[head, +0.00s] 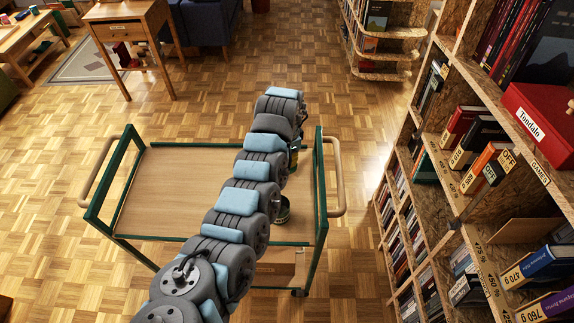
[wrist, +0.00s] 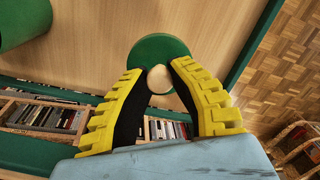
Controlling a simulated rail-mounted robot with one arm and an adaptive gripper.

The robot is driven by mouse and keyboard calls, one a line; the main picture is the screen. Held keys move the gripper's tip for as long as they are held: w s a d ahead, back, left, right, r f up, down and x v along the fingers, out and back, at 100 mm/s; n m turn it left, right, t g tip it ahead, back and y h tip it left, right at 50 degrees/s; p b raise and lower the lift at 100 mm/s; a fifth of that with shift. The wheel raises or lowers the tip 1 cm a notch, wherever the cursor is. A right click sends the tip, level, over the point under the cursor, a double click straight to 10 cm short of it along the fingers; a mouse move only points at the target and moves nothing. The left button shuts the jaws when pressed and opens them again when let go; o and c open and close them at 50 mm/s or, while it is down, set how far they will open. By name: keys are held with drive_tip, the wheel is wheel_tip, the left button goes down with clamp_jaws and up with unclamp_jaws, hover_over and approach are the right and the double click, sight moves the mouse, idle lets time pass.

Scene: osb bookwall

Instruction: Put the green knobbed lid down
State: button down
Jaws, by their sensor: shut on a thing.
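The green round lid (wrist: 160,48) with a pale knob (wrist: 159,80) is in the wrist view. My gripper (wrist: 158,72) has its two yellow-and-black fingers shut on the knob. Behind the lid is the wooden top of the trolley; I cannot tell whether the lid touches it. In the head view my arm hides the lid, and only a bit of my gripper (head: 294,156) shows beside the arm, over the right part of the trolley (head: 175,190).
A dark green can (head: 283,209) stands on the trolley's right side, partly behind my arm. A green round thing (wrist: 20,20) is at the wrist view's upper left. The trolley's left half is bare. A tall bookshelf (head: 450,150) stands to the right.

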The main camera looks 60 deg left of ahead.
drive_tip(key=shift+w+a+f+b, duration=0.15)
drive_tip(key=shift+f+b, duration=0.4)
drive_tip(key=shift+f, duration=1.25)
drive_tip(key=shift+f, duration=0.1)
drive_tip(key=c, duration=1)
unclamp_jaws()
wheel_tip(320, 180, up, 12)
drive_tip(key=shift+r+p, duration=0.15)
drive_tip(key=shift+p, duration=0.9)
